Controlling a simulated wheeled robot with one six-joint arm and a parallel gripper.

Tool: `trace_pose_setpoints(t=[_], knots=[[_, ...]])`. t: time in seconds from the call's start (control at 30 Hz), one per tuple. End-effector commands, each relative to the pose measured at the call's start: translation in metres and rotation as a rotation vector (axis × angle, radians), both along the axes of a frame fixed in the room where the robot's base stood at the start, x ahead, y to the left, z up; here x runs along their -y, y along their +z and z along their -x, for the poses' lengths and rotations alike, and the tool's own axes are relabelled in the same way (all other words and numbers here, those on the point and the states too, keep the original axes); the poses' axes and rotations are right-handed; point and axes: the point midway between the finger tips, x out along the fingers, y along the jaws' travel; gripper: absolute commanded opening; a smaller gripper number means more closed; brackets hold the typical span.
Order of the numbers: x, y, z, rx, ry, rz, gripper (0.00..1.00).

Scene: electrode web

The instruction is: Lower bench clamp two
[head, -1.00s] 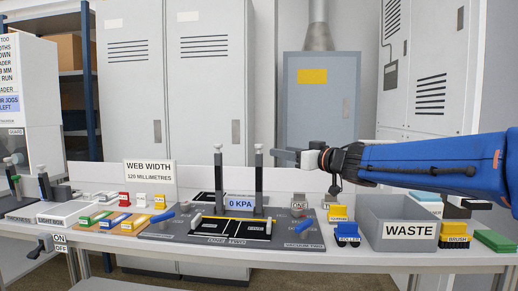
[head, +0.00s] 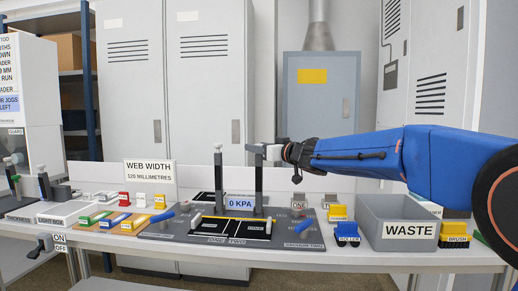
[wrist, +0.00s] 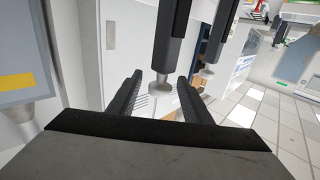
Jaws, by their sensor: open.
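Two dark upright clamp bars stand on the bench fixture. The left bar (head: 218,180) has a pale knob on top and stands clear of my gripper. The right bar (head: 258,185) has its top at my gripper (head: 252,149), whose fingers hide its knob in the head view. In the wrist view my gripper (wrist: 160,77) is open, with a pale round knob (wrist: 161,90) at the end of a dark bar between its fingers. The other bar's knob (wrist: 207,72) shows beyond the right finger. Which bar is clamp two cannot be read from a label.
The dark fixture plate (head: 285,236) lies below, with a 0 KPA display (head: 240,202). A grey waste bin (head: 408,232) stands to the right, under my arm. Coloured blocks lie at the left. A web width sign (head: 149,172) stands behind.

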Motion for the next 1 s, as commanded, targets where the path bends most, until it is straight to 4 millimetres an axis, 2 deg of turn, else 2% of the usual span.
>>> trace_pose_setpoints(t=[0.23, 0.4, 0.43, 0.73, 1.0], knots=[[0.000, 0.000, 0.000, 0.000, 0.000, 0.000, 0.45], [0.000, 0.000, 0.000, 0.000, 0.000, 0.000, 0.04], [0.000, 0.000, 0.000, 0.000, 0.000, 0.000, 0.00], [0.000, 0.000, 0.003, 0.011, 0.000, 0.000, 0.00], [-0.001, -0.002, 0.020, 0.078, 0.001, 0.003, 0.00]])
